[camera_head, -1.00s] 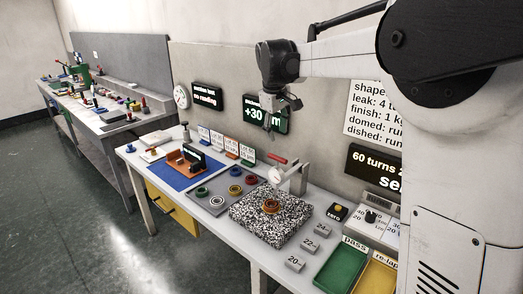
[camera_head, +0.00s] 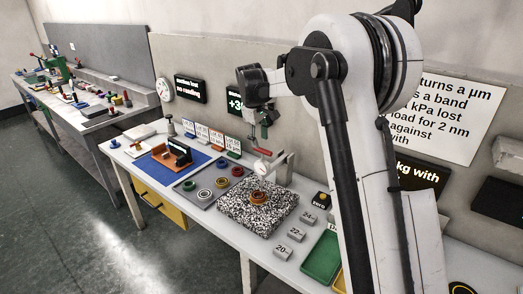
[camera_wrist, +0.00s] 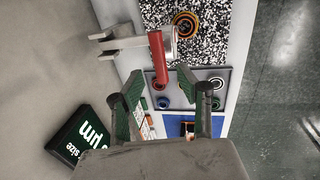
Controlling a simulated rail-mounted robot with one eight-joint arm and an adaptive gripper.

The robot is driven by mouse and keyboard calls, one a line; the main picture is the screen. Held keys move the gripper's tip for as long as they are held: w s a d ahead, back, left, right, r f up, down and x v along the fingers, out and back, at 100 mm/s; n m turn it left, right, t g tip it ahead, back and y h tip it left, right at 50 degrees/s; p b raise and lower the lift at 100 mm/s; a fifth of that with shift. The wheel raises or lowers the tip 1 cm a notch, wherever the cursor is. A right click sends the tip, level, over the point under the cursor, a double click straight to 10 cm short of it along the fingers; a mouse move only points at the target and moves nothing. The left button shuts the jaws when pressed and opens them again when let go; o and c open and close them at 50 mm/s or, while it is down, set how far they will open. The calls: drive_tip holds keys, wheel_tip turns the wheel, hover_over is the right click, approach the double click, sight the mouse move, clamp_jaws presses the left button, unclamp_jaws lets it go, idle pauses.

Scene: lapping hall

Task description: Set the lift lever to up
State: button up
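The red lift lever (camera_head: 263,152) sticks out to the left from the pale gauge stand (camera_head: 283,170) on the bench. In the wrist view the red lever (camera_wrist: 158,57) runs down the picture, with its free end showing between my two fingertips. My gripper (camera_head: 262,134) hangs above the lever, close to its free end. In the wrist view my gripper (camera_wrist: 160,76) has its fingers spread apart, with no finger seen touching the lever. The exact gap in depth cannot be told.
A speckled granite block (camera_head: 243,217) with an orange-brown ring (camera_head: 259,197) stands beside the stand. A grey tray (camera_head: 188,190) holds several coloured rings. Small cards (camera_head: 217,138) stand behind it. A display (camera_head: 236,101) hangs on the wall behind my gripper. A green tray (camera_head: 320,258) lies at the right.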

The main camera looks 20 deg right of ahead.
sight(261, 149)
drive_tip(key=shift+w+d+f, duration=0.1)
drive_tip(key=shift+d+f, duration=0.05)
drive_tip(key=shift+f, duration=0.85)
drive_tip(key=shift+w+d+f, duration=0.15)
drive_tip(key=shift+d+f, duration=0.05)
drive_tip(key=shift+f, duration=0.8)
drive_tip(key=shift+w+d+f, duration=0.1)
drive_tip(key=shift+d+f, duration=0.05)
drive_tip(key=shift+f, duration=0.85)
clamp_jaws()
